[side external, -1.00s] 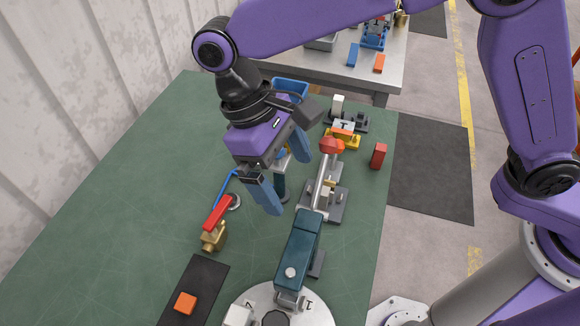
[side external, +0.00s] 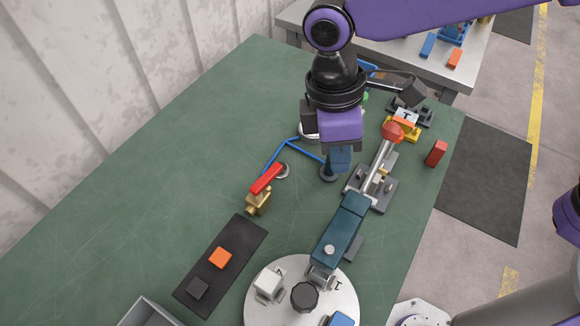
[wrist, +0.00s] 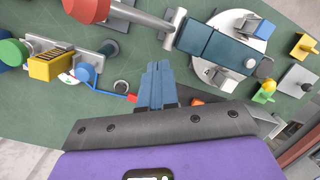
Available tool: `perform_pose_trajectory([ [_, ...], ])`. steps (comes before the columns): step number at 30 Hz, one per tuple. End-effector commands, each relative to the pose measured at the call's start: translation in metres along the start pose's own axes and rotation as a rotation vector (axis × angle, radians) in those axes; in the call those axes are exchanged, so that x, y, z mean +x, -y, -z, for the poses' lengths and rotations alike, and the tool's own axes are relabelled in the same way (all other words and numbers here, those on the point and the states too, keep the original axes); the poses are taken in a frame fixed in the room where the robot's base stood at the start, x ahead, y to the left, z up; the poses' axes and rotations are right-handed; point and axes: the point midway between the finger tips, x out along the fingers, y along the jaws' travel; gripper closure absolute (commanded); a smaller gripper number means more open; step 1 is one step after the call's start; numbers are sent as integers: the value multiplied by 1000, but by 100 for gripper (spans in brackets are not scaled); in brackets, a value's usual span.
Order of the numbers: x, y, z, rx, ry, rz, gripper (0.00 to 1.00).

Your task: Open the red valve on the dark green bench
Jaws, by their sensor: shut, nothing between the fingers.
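The red valve is a red lever handle (side external: 266,179) on a brass body (side external: 257,203) on the dark green bench (side external: 190,150). The handle lies over the top of the body and slants up to the right. My gripper (side external: 340,166) points down, to the right of the valve and apart from it. Its blue fingers are together and hold nothing. In the wrist view, the fingers (wrist: 157,80) are side by side, and a red end of the handle (wrist: 132,97) shows beside them. The rest of the valve is hidden there.
A blue hose (side external: 307,151) runs between the valve and my gripper. A toggle clamp with a red knob (side external: 393,132) and a teal block (side external: 341,228) stand to the right. A dark strip with an orange block (side external: 220,257) and a round plate (side external: 265,305) lie in front.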

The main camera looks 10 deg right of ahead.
Motion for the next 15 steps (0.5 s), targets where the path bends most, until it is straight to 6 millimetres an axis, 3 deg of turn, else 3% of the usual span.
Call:
perform_pose_trajectory([
  [6,1,2,7,-457,-92,-110,100],
  [15,-1,6,17,-1001,-153,-278,100],
])
